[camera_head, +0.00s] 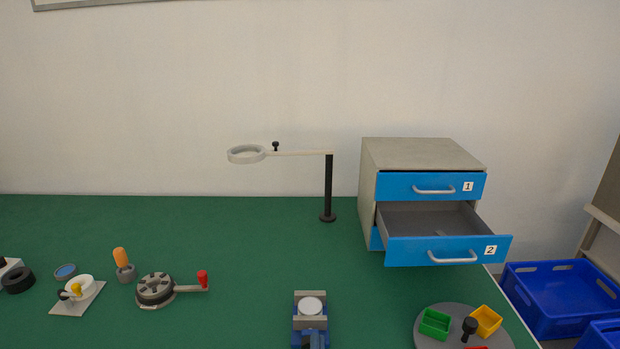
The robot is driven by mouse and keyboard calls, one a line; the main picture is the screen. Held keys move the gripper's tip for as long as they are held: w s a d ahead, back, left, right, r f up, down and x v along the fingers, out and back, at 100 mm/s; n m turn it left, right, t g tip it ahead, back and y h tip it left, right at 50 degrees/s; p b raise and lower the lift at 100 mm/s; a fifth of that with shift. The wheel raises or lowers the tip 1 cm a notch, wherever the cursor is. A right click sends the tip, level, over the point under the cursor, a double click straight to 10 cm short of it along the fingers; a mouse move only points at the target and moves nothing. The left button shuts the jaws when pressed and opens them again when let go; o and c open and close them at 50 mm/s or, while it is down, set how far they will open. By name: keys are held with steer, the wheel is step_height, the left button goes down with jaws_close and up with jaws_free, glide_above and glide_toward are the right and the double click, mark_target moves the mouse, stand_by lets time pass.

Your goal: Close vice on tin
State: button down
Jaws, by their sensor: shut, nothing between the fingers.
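The vice (310,323) stands at the bottom middle of the green table, with grey jaw blocks and blue parts. Its lower end is cut off by the picture's bottom edge. The tin (311,305), round with a pale top, sits between the far and near jaw blocks. The near block hides the tin's lower side. I cannot tell whether both jaws touch the tin. My gripper is not in view.
A drawer cabinet (420,154) stands at the back right with drawer 2 (447,250) pulled out. A lamp arm with a ring (246,154) stands behind the vice. A turntable (430,342) with small bins is right. A red-handled rotary device (155,290) is left.

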steer(key=shift+s+a+f+b, duration=0.15)
steer(key=shift+a+f+b, duration=0.3)
steer(key=shift+f+b, duration=0.45)
stand_by(1.2)
steer(key=shift+d+f, duration=0.1)
steer(key=shift+d, duration=0.05)
stand_by(0.4)
steer(key=shift+d, duration=0.1)
stand_by(0.4)
steer(key=shift+d+r+p, duration=0.2)
steer(key=shift+r+p, duration=0.15)
steer(key=shift+r, duration=0.05)
steer(key=shift+s+f, duration=0.1)
steer(key=shift+s, duration=0.4)
steer(key=shift+s+d+r, duration=0.1)
steer(key=shift+s+r, duration=0.1)
steer(key=shift+s, duration=1)
steer(key=shift+s+r, duration=0.2)
steer(key=shift+s, duration=1)
